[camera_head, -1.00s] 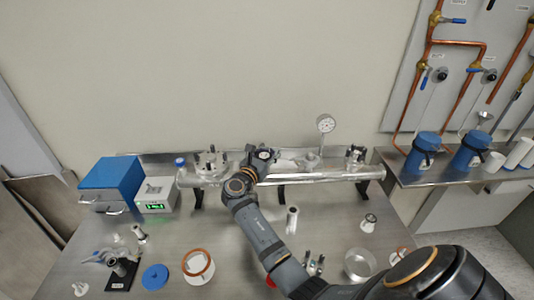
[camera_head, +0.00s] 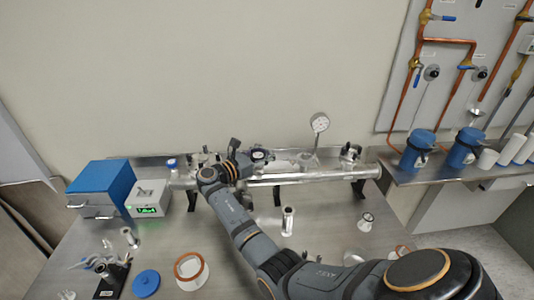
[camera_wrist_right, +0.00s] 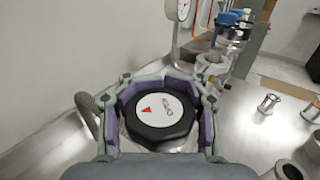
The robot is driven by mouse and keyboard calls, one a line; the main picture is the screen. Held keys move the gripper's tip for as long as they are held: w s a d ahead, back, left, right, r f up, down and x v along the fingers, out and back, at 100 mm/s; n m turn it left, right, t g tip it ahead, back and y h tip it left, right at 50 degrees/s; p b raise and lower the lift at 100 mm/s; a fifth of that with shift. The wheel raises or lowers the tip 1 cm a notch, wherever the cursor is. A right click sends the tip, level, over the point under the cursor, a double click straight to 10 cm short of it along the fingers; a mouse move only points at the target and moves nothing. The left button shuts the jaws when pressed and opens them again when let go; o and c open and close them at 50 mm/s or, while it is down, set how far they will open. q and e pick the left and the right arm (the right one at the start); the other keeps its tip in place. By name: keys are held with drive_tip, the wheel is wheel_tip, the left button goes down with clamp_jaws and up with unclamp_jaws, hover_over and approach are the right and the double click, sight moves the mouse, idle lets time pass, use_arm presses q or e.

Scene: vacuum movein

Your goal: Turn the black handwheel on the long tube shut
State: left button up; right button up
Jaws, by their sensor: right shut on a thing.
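The black handwheel (camera_head: 258,154) sits on top of the long metal tube (camera_head: 300,177) at the back of the bench. In the right wrist view the handwheel (camera_wrist_right: 160,108) is an eight-sided black knob with a white top that bears a red arrow and lettering too small to read surely. My right gripper (camera_head: 252,160) comes to it from the left side, its arm reaching up from the lower right. Its fingers (camera_wrist_right: 160,115) are closed around the handwheel's rim. The wheel's stem is hidden beneath it. My left gripper is in neither view.
A dial gauge (camera_head: 320,123) rises from the tube to the right. A blue box (camera_head: 102,188) and a white display unit (camera_head: 148,197) stand left of the tube. A copper-coloured ring (camera_head: 191,270) and small metal fittings lie in front.

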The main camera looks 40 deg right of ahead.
sight(258, 159)
drive_tip(key=shift+s+a+f, duration=0.1)
drive_tip(key=shift+f, duration=0.15)
idle(0.4)
drive_tip(key=o, duration=0.8)
drive_tip(key=shift+c, duration=0.2)
drive_tip(key=o, duration=0.5)
drive_tip(key=shift+a+r, duration=0.1)
drive_tip(key=shift+r, duration=0.1)
drive_tip(key=a, duration=0.7)
drive_tip(key=shift+s+a, duration=0.1)
drive_tip(key=shift+a, duration=0.05)
